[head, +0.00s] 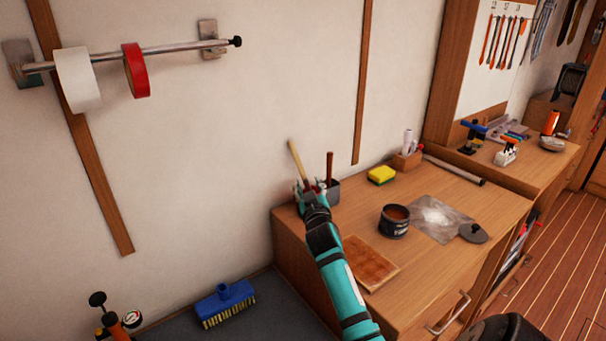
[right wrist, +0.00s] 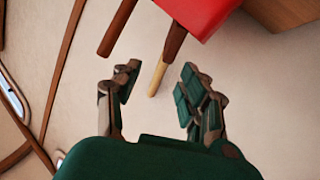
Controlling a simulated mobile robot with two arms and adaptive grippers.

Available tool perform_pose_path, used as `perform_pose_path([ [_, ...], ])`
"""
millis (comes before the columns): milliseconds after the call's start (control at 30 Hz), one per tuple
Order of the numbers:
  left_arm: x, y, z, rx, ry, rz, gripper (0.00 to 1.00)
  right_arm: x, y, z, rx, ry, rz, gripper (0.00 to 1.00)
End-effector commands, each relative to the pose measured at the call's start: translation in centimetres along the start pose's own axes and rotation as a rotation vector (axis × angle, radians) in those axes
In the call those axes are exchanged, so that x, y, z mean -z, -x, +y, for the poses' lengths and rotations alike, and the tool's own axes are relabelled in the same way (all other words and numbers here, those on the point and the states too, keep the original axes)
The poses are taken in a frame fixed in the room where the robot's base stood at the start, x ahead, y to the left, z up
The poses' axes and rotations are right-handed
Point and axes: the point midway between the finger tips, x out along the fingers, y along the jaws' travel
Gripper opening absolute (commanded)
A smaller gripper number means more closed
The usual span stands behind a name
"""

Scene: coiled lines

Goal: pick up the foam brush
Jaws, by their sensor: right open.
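My right gripper (head: 308,188) is at the left side of the holder, by the base of the light handle. In the right wrist view, the right gripper (right wrist: 158,76) is open and empty. A handle with a pale tip (right wrist: 165,65) points between its fingers; a dark handle (right wrist: 117,28) is further left. My left gripper is not in view.
A red block-like surface (right wrist: 200,15) shows beside the handles in the right wrist view. The counter holds a yellow sponge (head: 381,175), a dark can (head: 395,221) and a brown board (head: 368,264). The wall is close behind the holder.

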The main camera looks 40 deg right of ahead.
Motion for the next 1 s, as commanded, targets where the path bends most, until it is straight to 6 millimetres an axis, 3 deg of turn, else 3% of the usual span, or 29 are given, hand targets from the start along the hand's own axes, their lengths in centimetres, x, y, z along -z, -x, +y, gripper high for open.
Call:
perform_pose_path([
  [67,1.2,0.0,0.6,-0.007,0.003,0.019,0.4,0.0,-0.4,0.0,0.0,0.0,0.0,0.43],
  [167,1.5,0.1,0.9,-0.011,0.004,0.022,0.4,-0.3,-1.2,-0.2,-0.001,0.001,-0.001,0.43],
  [500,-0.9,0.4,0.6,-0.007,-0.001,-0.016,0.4,-1.0,-5.2,-0.7,0.0,0.001,0.0,0.43],
  [767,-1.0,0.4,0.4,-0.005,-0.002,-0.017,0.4,-1.1,-5.4,-0.8,0.0,0.001,0.0,0.43],
  [1000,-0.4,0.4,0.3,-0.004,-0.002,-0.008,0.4,-1.1,-5.4,-0.8,0.0,0.001,0.0,0.14],
])
